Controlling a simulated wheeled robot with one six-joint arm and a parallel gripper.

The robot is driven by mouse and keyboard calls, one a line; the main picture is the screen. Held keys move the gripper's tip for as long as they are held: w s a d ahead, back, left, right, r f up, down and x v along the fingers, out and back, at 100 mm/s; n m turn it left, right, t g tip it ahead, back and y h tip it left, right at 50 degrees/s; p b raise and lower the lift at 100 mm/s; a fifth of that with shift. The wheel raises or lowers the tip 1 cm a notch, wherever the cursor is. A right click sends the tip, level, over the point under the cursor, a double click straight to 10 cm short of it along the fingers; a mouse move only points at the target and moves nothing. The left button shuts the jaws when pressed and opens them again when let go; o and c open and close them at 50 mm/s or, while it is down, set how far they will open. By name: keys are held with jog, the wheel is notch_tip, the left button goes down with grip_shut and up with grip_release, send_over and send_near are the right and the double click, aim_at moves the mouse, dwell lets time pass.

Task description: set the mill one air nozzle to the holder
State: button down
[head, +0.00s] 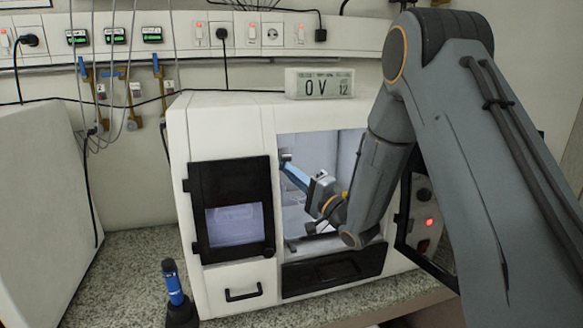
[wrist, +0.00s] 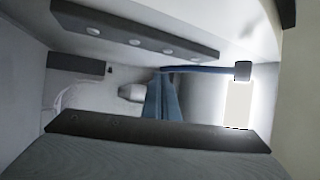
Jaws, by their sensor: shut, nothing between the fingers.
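In the head view, my gripper (head: 291,168) is inside the open chamber of the white mill (head: 228,118), its blue fingers pointing up and left. In the wrist view, my gripper (wrist: 161,74) shows as blue fingers, shut and empty. A thin dark-blue bar (wrist: 205,70) with a dark block at its right end runs level at the fingertips; it looks like the air nozzle. I cannot tell whether the fingers touch it. A pale grey, blunt part (wrist: 131,93) lies just left of the fingers; it may be the holder, but I cannot tell.
A dark strip with round studs (wrist: 135,38) crosses the upper chamber, and a dark ledge (wrist: 90,126) crosses below. The chamber walls are close around my arm. A blue tool in a black stand (head: 181,314) is on the counter at the front left. A display (head: 320,84) sits atop the mill.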

jog(key=shift+s+d+f+m+g+h+p, duration=0.3)
jog(key=shift+s+f+m+g+p, duration=0.1)
jog(key=shift+s+f, duration=0.25)
